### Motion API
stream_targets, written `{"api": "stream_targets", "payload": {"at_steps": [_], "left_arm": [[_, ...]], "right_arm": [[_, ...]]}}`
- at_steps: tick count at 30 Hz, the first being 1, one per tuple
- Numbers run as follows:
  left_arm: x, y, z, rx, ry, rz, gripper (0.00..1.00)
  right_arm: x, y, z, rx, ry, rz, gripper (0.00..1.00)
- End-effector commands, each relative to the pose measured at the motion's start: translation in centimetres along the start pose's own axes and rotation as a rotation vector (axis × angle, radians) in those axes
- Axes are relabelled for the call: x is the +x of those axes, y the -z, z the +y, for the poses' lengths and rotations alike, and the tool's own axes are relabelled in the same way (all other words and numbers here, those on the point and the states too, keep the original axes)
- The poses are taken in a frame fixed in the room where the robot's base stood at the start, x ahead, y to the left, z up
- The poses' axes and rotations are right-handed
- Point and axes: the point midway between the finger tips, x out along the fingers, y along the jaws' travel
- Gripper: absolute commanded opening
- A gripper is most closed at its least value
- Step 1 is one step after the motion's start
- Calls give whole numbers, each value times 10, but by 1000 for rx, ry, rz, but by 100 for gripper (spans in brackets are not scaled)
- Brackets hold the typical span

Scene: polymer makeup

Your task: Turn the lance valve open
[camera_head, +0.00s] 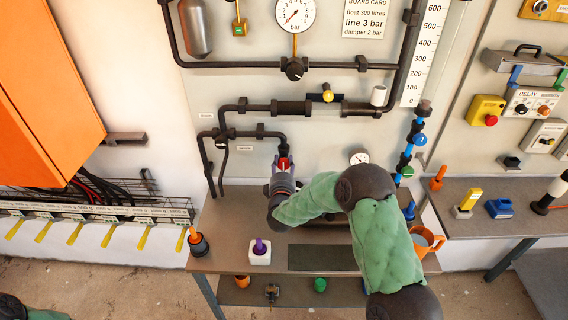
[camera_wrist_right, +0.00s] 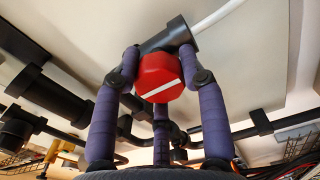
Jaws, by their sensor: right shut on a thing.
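The lance valve has a red faceted knob (camera_head: 284,163) at the end of a dark pipe on the wall panel. In the right wrist view the knob (camera_wrist_right: 158,72) faces me, and its white line lies nearly level, rising a little to the right. My right gripper (camera_head: 282,178) is shut on this knob. Its purple fingers (camera_wrist_right: 160,80) stand at the left and right of the knob, with a third finger behind and below. My left gripper is out of view; only part of my left arm shows at the lower left.
A pressure gauge (camera_head: 295,14), a yellow valve (camera_head: 328,96) and dark pipes are above. Below is a brown bench (camera_head: 225,225) with a purple-topped white block (camera_head: 260,252), an orange-topped dark holder (camera_head: 198,243) and an orange mug (camera_head: 425,241). An orange cabinet (camera_head: 45,90) hangs left.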

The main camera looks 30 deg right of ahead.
Motion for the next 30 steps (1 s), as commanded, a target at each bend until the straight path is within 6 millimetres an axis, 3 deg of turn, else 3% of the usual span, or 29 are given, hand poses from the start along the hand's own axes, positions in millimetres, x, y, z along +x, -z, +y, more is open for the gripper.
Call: {"api": "stream_targets", "payload": {"at_steps": [1,18,19,21,30], "left_arm": [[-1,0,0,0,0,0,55],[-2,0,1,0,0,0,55],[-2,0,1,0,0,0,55],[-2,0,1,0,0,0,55],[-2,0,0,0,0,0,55]], "right_arm": [[2,4,7,-11,-14,9,9],[1,5,5,-40,-10,12,9],[1,5,5,-39,-10,11,50],[1,4,4,-39,-8,10,66],[0,2,1,-39,-3,6,66]]}}
